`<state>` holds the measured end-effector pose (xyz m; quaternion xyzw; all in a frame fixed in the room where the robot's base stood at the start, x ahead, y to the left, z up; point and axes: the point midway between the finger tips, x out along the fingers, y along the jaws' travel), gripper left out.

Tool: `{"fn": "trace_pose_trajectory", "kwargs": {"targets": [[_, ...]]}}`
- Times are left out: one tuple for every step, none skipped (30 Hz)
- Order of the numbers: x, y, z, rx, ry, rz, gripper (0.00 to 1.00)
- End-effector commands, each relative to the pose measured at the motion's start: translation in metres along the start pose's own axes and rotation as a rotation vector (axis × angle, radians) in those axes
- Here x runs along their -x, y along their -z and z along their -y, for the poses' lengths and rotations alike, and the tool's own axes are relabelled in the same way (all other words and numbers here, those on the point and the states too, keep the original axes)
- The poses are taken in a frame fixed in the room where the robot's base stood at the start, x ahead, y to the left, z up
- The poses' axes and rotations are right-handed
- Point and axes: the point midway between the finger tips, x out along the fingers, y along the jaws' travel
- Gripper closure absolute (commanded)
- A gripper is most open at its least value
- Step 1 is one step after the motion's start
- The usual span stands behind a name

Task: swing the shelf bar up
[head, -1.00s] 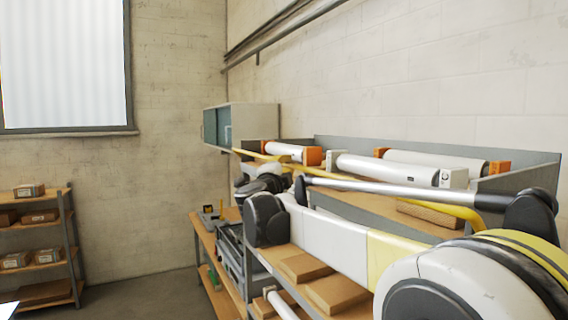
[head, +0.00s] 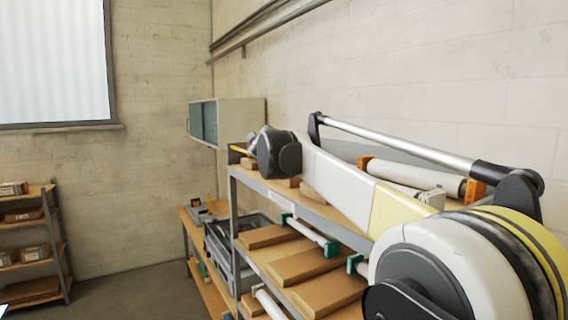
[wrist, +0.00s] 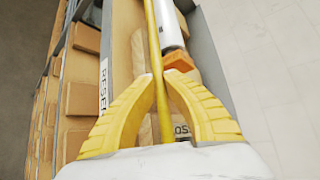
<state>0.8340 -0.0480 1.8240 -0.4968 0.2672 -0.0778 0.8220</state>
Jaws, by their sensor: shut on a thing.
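The shelf bar (wrist: 156,50) is a thin yellow rod that runs up the middle of the wrist view. My gripper (wrist: 160,82) has two yellow ribbed fingers, which are closed around the bar. In the head view, only a short yellow piece of the bar (head: 240,150) shows at the far left end of the upper shelf. The rest of the bar and my gripper are hidden behind my arm there. The bar's angle and its end fixings cannot be made out.
Lower shelves hold brown boards (head: 303,264) and a roll with green ends (head: 310,234). A grey cabinet (head: 240,124) is behind, against the wall. Floor (head: 130,285) is free on the left.

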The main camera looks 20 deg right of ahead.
Motion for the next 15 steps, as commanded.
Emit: {"fn": "trace_pose_trajectory", "kwargs": {"targets": [[-0.0006, 0.0007, 0.0012, -0.013, -0.012, -0.002, 1.0], [-0.0008, 0.001, 0.0013, -0.018, -0.018, -0.002, 1.0], [-0.0012, 0.0013, 0.0011, -0.027, -0.026, -0.001, 1.0], [-0.0014, 0.0015, 0.0012, -0.031, -0.03, -0.001, 1.0], [-0.0016, 0.0018, 0.0012, -0.034, -0.034, -0.001, 1.0], [-0.0019, 0.002, 0.001, -0.039, -0.038, -0.001, 1.0], [-0.0021, 0.0022, 0.0009, -0.042, -0.041, -0.001, 1.0], [-0.0022, 0.0024, 0.0009, -0.043, -0.043, -0.002, 1.0], [-0.0024, 0.0026, 0.0009, -0.045, -0.045, -0.002, 1.0], [-0.0025, 0.0027, 0.0008, -0.046, -0.046, -0.002, 1.0], [-0.0026, 0.0029, 0.0008, -0.046, -0.047, -0.002, 1.0], [-0.0027, 0.003, 0.0007, -0.047, -0.047, -0.002, 1.0], [-0.0028, 0.0031, 0.0006, -0.047, -0.047, -0.002, 1.0], [-0.0029, 0.0032, 0.0006, -0.047, -0.047, -0.003, 1.0], [-0.0029, 0.0033, 0.0005, -0.047, -0.047, -0.003, 1.0]]}}
